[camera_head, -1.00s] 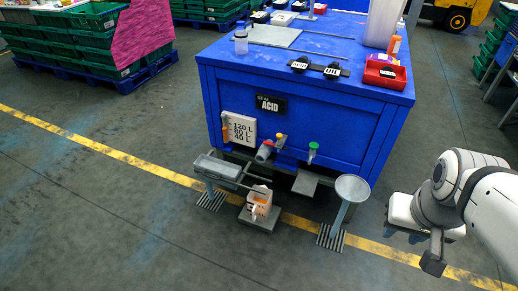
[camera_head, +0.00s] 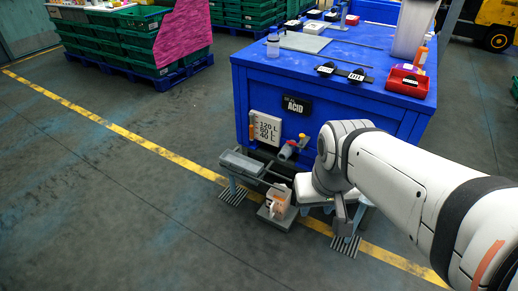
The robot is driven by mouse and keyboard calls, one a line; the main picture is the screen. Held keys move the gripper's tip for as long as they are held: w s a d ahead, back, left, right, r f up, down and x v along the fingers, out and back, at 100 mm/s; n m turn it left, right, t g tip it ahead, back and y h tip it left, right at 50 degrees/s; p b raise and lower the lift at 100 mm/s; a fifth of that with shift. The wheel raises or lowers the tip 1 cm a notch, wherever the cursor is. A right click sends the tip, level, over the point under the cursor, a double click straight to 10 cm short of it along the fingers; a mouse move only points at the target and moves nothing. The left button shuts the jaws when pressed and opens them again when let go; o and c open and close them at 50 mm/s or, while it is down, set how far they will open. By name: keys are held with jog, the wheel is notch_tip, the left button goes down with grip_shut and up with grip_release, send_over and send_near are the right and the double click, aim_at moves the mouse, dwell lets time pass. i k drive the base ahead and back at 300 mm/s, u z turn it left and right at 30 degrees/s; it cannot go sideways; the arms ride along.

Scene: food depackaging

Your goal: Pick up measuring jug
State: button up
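The measuring jug (camera_head: 279,199) looks like a small whitish vessel with orange on it. It stands upright on a low grey slab on the floor, in front of the blue cabinet. My gripper (camera_head: 342,222) is at the end of the white arm, just right of the jug in the picture and apart from it. A dark grey finger-like part points down. The wrist hides the rest, so I cannot tell whether it is open or shut.
A blue cabinet (camera_head: 275,92) stands behind the jug, with a valve (camera_head: 287,150) at its front. A grey tray on a stand (camera_head: 242,163) is left of the jug. The floor at front left is clear.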

aim_at(277, 202)
jog(key=z, duration=0.05)
jog(key=i, duration=1)
jog(key=u, duration=0.05)
